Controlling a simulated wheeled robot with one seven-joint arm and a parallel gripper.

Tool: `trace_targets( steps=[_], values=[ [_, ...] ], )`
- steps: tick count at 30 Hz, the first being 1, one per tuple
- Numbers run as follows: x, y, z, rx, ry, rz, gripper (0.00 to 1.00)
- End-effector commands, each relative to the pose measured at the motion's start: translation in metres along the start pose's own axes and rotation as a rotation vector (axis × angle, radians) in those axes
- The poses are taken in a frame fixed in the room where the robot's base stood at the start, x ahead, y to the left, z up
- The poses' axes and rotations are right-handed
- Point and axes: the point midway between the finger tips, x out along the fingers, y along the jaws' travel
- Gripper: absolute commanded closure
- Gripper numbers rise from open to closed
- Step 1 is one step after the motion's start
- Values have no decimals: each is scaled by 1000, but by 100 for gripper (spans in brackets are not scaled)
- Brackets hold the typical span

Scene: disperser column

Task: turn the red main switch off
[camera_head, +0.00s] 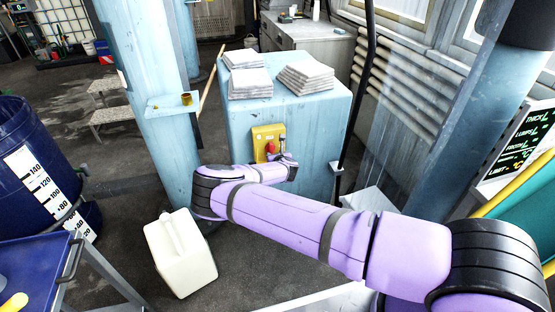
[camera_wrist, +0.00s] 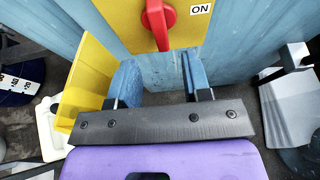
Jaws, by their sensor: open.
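The red main switch (camera_head: 271,147) sits on a yellow box (camera_head: 260,133) on the front of a light blue cabinet (camera_head: 310,135). In the wrist view its red handle (camera_wrist: 160,25) hangs roughly downward on the yellow plate (camera_wrist: 120,18), with an "ON" label (camera_wrist: 201,9) to its right. The top of the switch is cut off there. My gripper (camera_wrist: 158,72) is open and empty, its two fingers spread below the handle. The handle's lower end appears just above the gap between them, and I see no contact. In the head view my gripper (camera_head: 287,158) is close to the box.
Stacks of folded white sacks (camera_head: 305,75) lie on the cabinet. A light blue column (camera_head: 155,110) with a small shelf (camera_head: 172,104) stands left of the cabinet. A black pole (camera_head: 358,110) rises at its right.

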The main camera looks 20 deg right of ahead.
Motion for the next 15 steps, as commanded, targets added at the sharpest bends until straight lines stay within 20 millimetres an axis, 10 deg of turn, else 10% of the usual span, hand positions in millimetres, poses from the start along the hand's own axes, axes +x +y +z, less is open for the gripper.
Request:
trace_targets(
  steps=[15],
  values=[
    [-38,0,0,-1,1,0,55]
  ],
)
